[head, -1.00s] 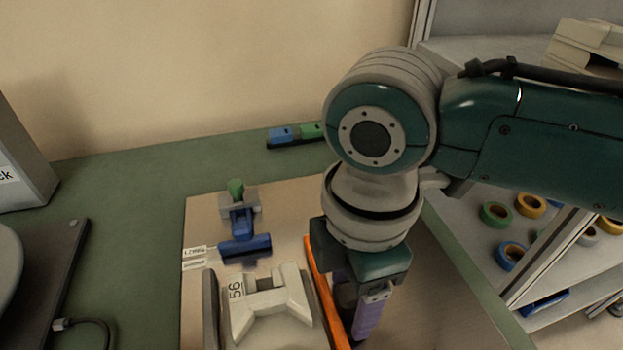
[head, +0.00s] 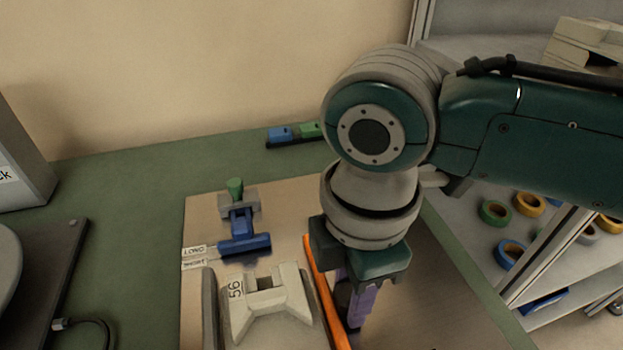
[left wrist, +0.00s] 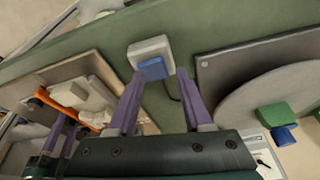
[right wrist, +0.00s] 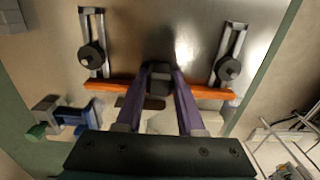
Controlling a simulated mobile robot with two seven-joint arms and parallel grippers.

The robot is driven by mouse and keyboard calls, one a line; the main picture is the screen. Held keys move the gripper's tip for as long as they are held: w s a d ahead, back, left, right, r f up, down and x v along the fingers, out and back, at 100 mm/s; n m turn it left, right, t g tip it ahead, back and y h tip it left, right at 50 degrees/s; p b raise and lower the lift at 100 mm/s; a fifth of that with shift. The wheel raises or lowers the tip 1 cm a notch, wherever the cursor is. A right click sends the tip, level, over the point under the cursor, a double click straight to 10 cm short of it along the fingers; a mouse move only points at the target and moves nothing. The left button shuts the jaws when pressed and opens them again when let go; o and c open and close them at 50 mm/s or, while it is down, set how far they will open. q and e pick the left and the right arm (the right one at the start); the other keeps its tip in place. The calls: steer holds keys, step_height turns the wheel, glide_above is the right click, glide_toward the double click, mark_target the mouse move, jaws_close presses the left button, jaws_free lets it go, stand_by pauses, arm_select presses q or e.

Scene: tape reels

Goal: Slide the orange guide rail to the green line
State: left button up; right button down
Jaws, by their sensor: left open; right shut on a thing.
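The orange guide rail (head: 322,290) lies on the tan board, beside a pale block marked 56; it also shows in the left wrist view (left wrist: 60,108). In the right wrist view the rail (right wrist: 110,86) runs across two slotted metal brackets with black knobs (right wrist: 92,56) (right wrist: 228,68). My right gripper (right wrist: 160,72) is shut on the dark grip block (right wrist: 158,86) at the rail's middle. In the head view the right gripper (head: 352,312) is partly hidden by its own wrist. My left gripper (left wrist: 158,76) is open and empty above the bench. I cannot make out the green line.
On the board (head: 290,205) stand the pale block (head: 265,305) and a blue tool with a green knob (head: 240,235) by the LONG label. A white box with a blue button (left wrist: 152,60) shows beyond my left fingers. Tape rolls (head: 512,255) lie on shelves at right.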

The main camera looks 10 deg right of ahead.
mark_target(345, 293)
arm_select(q)
steer(key=shift+r, duration=0.1)
stand_by(0.6)
steer(key=shift+r+p, duration=0.7)
steer(key=shift+p, duration=0.05)
arm_select(e)
steer(key=shift+a+r, duration=0.25)
arm_select(q)
steer(key=shift+f, duration=0.15)
arm_select(e)
steer(key=shift+a+f, duration=0.1)
steer(key=shift+f, duration=0.1)
steer(key=c, duration=0.5)
jaws_free()
arm_select(q)
step_height(345, 293, up, 2)
steer(key=shift+r+p, duration=0.1)
steer(key=shift+p, duration=0.8)
arm_select(e)
step_height(345, 293, up, 10)
steer(key=shift+f, duration=0.1)
